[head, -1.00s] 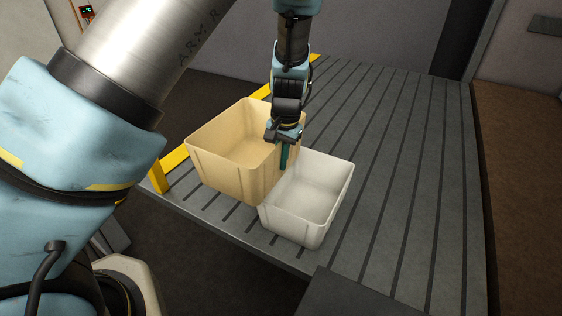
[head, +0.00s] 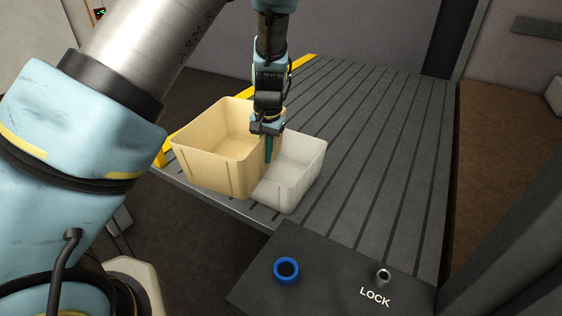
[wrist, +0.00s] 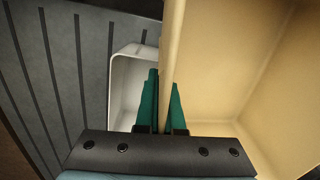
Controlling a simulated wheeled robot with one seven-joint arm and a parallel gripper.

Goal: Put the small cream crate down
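The cream crate (head: 212,164) is an open, upright, pale yellow box near the left front edge of the slatted grey deck. In the wrist view its wall (wrist: 173,60) runs between the teal fingers of my gripper (wrist: 162,105). My gripper (head: 268,150) is shut on this right-hand wall, with one finger showing on the outside. The crate's underside is hidden, and I cannot tell whether it touches the deck.
A white-grey crate (head: 297,180) stands right of the cream crate, partly hidden behind it. The slatted deck (head: 365,140) is clear to the right. A yellow rail (head: 297,66) runs along the left side. A dark panel marked LOCK (head: 330,280) with a blue ring (head: 286,270) lies in front.

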